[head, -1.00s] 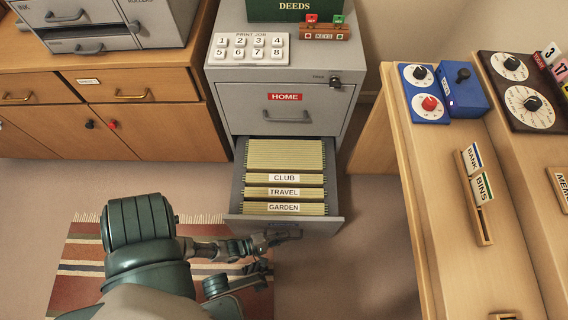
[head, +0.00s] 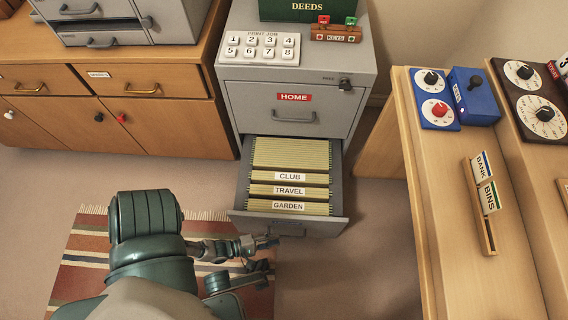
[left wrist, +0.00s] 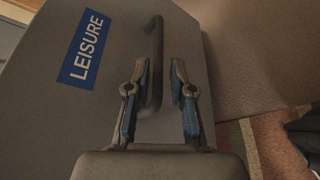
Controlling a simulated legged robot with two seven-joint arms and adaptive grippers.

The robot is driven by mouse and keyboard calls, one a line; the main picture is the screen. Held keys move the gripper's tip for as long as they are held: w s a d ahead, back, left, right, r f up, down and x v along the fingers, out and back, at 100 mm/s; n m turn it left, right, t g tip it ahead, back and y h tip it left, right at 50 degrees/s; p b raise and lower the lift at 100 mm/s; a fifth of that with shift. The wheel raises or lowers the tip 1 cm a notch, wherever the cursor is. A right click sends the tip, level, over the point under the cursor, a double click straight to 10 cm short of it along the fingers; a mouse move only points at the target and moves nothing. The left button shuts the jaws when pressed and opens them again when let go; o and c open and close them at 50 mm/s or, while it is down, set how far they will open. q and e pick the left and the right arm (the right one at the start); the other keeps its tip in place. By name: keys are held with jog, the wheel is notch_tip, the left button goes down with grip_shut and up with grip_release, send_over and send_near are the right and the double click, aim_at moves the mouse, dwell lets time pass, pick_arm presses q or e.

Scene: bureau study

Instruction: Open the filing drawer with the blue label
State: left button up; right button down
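The lower drawer (head: 340,228) of the grey filing cabinet stands pulled out, with files tabbed CLUB, TRAVEL and GARDEN inside. In the left wrist view its front carries a blue label (left wrist: 84,48) reading LEISURE and a dark bar handle (left wrist: 154,40). My left gripper (head: 268,252) is just in front of the drawer front, low and to the left. In the left wrist view its two fingers (left wrist: 159,68) are apart, with the handle showing between and beyond them; nothing is gripped. My right gripper is not in view.
The upper drawer, labelled HOME in red (head: 294,97), is shut. A wooden cabinet (head: 160,85) stands at left, and a wooden desk (head: 440,220) with blue dial boxes at right. A striped rug (head: 85,255) lies under my left arm. Floor right of the drawer is clear.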

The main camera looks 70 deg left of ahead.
pick_arm(q)
jog(key=v, duration=0.6)
jog(key=shift+s, duration=0.2)
jog(key=shift+a, duration=0.2)
